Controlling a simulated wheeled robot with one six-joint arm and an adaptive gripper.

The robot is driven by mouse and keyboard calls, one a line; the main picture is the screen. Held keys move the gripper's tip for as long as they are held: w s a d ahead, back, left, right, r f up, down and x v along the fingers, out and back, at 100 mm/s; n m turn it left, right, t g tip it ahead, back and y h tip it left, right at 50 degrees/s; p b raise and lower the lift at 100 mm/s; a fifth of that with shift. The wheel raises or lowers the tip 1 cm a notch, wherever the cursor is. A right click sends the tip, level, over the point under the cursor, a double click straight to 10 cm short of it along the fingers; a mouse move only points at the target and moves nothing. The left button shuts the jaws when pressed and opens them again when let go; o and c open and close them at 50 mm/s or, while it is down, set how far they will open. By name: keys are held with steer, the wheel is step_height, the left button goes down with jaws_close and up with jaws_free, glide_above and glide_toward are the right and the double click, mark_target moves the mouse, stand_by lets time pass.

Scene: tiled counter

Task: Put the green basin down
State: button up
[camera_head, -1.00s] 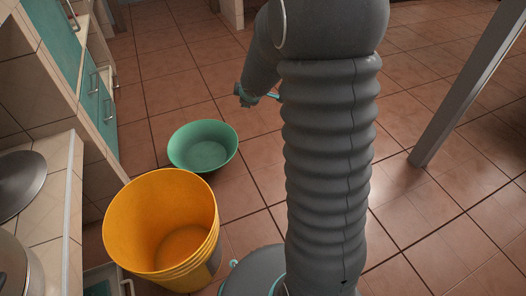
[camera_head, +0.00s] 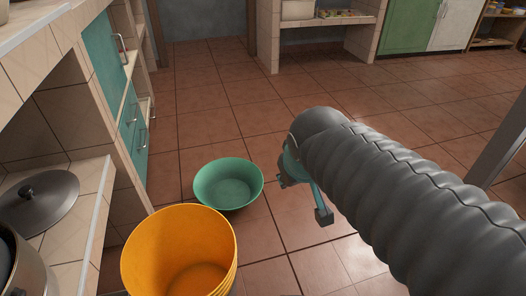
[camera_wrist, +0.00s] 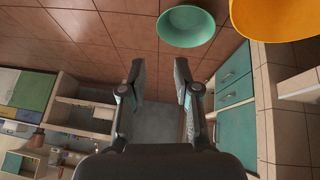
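The green basin (camera_head: 229,187) stands upright on the tiled floor in the head view, just behind the yellow bucket (camera_head: 180,250), and looks empty. It also shows at the top of the wrist view (camera_wrist: 187,27), outside the fingers. My gripper (camera_head: 303,199) is to the right of the basin in the head view, apart from it. In the wrist view my gripper (camera_wrist: 159,68) has its two fingers spread with nothing between them.
A counter with a dark lid (camera_head: 40,202) and a metal pot (camera_head: 22,262) runs along the left, with teal cabinets (camera_head: 104,62) beyond. Open shelving (camera_head: 325,22) stands at the back. The floor behind and right of the basin is clear.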

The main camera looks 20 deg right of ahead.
steer(key=s+a+m+y, duration=0.1)
steer(key=s+a, duration=0.1)
steer(key=s, duration=0.3)
steer(key=shift+s+a+f, duration=0.15)
steer(key=shift+s+a, duration=0.2)
